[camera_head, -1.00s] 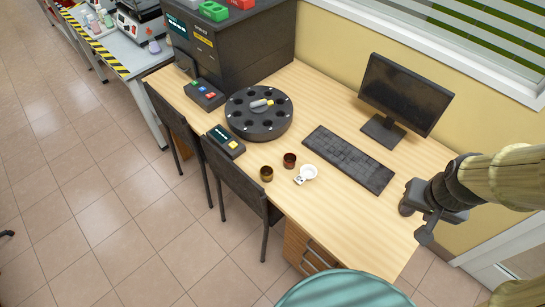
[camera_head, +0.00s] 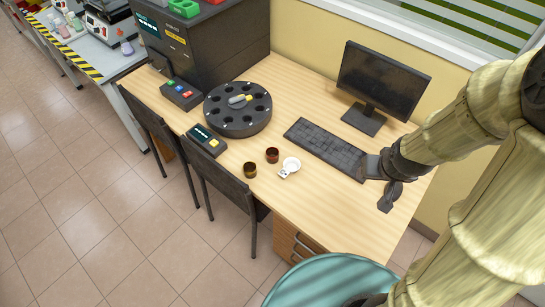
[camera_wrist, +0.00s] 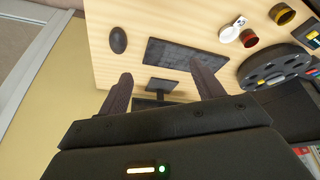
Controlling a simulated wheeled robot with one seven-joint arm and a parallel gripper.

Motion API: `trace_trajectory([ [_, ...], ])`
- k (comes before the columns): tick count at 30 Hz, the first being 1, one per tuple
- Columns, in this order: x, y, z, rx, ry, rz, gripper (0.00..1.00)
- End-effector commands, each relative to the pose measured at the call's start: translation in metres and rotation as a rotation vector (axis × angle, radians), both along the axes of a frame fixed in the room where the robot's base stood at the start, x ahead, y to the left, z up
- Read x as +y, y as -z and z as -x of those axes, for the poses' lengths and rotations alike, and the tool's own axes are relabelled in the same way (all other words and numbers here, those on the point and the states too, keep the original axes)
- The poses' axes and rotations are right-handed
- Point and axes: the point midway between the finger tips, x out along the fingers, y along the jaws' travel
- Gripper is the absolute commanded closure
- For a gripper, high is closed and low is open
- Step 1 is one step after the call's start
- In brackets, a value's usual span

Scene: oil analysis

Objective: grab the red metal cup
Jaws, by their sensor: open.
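The red metal cup (camera_head: 272,155) stands upright on the wooden desk, between a brown-gold cup (camera_head: 250,170) and a small white dish with a handle (camera_head: 290,166). In the wrist view the red cup (camera_wrist: 249,38) is at the upper right, beside the white dish (camera_wrist: 231,32) and the gold cup (camera_wrist: 282,14). My gripper (camera_head: 378,183) is at the right of the desk, near the keyboard's right end and well apart from the cup. In the wrist view its two fingers (camera_wrist: 162,88) are spread with nothing between them.
A black keyboard (camera_head: 327,149) and a monitor (camera_head: 385,78) stand behind the cups. A round black carousel (camera_head: 238,108) and a small keypad device (camera_head: 207,140) are to the left. A mouse (camera_wrist: 118,39) lies on the desk. Chairs (camera_head: 225,178) line the front edge.

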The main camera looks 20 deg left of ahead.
Motion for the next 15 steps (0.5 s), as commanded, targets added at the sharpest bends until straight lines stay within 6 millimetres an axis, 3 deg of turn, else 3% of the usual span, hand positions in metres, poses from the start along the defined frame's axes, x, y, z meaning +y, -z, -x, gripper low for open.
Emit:
trace_trajectory([
  [1, 0.011, 0.019, -0.009, -0.023, -0.048, -0.002, 0.33],
  [7, 0.056, 0.071, -0.04, -0.175, -0.222, -0.038, 0.33],
  [15, 0.124, 0.13, -0.05, -0.383, -0.404, -0.142, 0.33],
])
